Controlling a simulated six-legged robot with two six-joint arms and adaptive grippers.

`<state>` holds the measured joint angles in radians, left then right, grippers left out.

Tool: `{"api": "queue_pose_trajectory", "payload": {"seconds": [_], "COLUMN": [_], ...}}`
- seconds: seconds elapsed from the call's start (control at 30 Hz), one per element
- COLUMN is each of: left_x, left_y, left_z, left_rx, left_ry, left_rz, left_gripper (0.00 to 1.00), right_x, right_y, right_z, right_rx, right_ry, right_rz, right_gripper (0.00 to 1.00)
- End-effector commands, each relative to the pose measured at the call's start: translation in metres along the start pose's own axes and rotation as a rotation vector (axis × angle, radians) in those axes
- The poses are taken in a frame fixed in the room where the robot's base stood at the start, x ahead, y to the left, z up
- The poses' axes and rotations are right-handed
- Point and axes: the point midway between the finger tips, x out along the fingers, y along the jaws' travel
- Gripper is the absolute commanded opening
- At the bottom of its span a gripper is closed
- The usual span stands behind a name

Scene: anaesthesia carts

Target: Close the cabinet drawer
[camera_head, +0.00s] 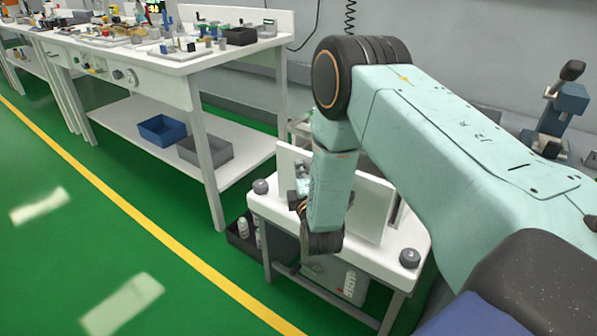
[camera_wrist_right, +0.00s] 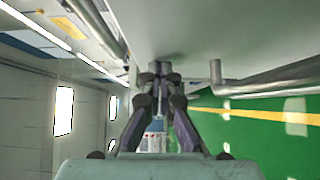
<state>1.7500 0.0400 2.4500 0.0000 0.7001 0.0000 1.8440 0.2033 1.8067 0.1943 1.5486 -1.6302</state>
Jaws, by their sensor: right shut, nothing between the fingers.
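A small white cart or cabinet (camera_head: 385,262) stands below my right arm in the head view. I cannot clearly make out a drawer or how far it is open, as my arm covers much of the cart. In the wrist view a pale flat panel (camera_wrist_right: 215,35) fills the top, with a grey metal bar (camera_wrist_right: 270,80) on a short post beside it. My right gripper (camera_wrist_right: 160,68) is shut and empty, its tips close to the panel; contact cannot be told. My left gripper is not in view.
A white workbench (camera_head: 150,85) with small parts stands at the left; its lower shelf holds a blue bin (camera_head: 162,130) and a grey bin (camera_head: 205,148). A dark tray (camera_head: 240,235) with bottles sits beside the cart. Green floor (camera_head: 110,220) is open at the left.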

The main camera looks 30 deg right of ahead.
Motion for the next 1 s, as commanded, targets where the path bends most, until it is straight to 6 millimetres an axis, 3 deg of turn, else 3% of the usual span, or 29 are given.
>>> {"api": "queue_pose_trajectory", "payload": {"seconds": [0.2,0.4,1.0], "left_x": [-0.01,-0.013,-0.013], "left_y": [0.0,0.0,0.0], "left_z": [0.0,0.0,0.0], "left_rx": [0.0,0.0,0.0], "left_ry": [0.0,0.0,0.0], "left_rz": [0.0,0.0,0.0], "left_gripper": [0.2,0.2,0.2], "right_x": [0.035,0.059,0.064], "right_y": [0.003,0.002,0.001], "right_z": [0.037,0.06,0.064], "right_rx": [0.004,0.002,0.0], "right_ry": [-0.01,-0.006,-0.002], "right_rz": [0.004,0.003,0.001], "right_gripper": [0.0,0.0,0.0]}}
